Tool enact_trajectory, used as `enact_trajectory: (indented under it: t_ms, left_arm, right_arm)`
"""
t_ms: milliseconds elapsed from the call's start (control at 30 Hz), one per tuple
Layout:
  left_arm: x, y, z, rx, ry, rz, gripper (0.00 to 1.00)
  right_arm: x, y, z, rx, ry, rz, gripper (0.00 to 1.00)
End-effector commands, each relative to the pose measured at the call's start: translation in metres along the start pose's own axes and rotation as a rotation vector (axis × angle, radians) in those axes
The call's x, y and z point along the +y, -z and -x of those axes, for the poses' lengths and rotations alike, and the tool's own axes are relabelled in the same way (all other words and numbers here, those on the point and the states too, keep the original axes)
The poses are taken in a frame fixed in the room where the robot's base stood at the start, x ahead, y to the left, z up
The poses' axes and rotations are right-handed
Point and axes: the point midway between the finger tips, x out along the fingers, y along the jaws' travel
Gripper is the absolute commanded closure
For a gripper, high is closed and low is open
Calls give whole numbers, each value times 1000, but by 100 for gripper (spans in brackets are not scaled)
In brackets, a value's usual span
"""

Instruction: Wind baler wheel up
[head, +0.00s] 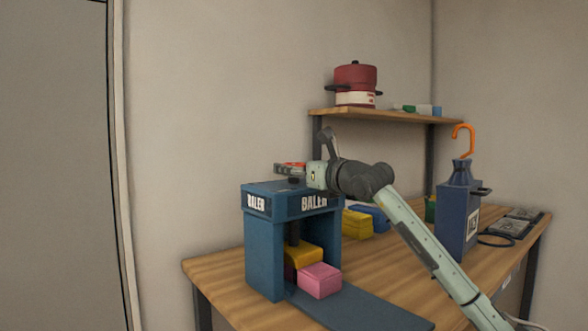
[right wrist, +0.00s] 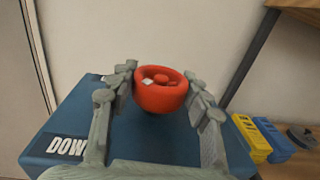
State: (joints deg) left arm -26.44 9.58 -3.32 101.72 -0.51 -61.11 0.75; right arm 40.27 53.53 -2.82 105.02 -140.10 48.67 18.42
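The blue baler (head: 262,240) stands on the wooden table, with BALER labels on its upper edge. Its red wheel (right wrist: 160,90) is on top, in the middle of the right wrist view, and is mostly hidden in the head view. My right gripper (right wrist: 161,80) reaches over the baler's top with one finger on each side of the wheel. Both fingers appear to touch its rim, so it looks shut on it. A white mark shows on the wheel's left side. A DOWN label (right wrist: 66,147) is on the baler's top. My left gripper is not in view.
A yellow block (head: 303,255) and a pink block (head: 320,280) are at the baler's opening. Yellow and blue bins, a dark blue container (head: 457,215) and an orange hook (head: 463,140) stand right. A shelf (head: 385,116) with a red pot (head: 355,84) hangs behind.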

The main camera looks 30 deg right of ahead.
Motion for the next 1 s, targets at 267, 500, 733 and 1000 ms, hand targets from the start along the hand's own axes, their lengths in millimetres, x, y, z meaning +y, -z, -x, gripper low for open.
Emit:
enact_trajectory:
  t_ms: [267,500,733,1000]
  left_arm:
    - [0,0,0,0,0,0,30]
    - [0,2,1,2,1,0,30]
    - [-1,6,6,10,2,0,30]
    - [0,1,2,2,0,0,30]
  right_arm:
    - [0,0,0,0,-4,-1,81]
    - [-1,0,0,0,-68,0,81]
    - [-3,-1,0,-1,-209,-2,81]
    - [-3,-2,0,-3,-385,-4,81]
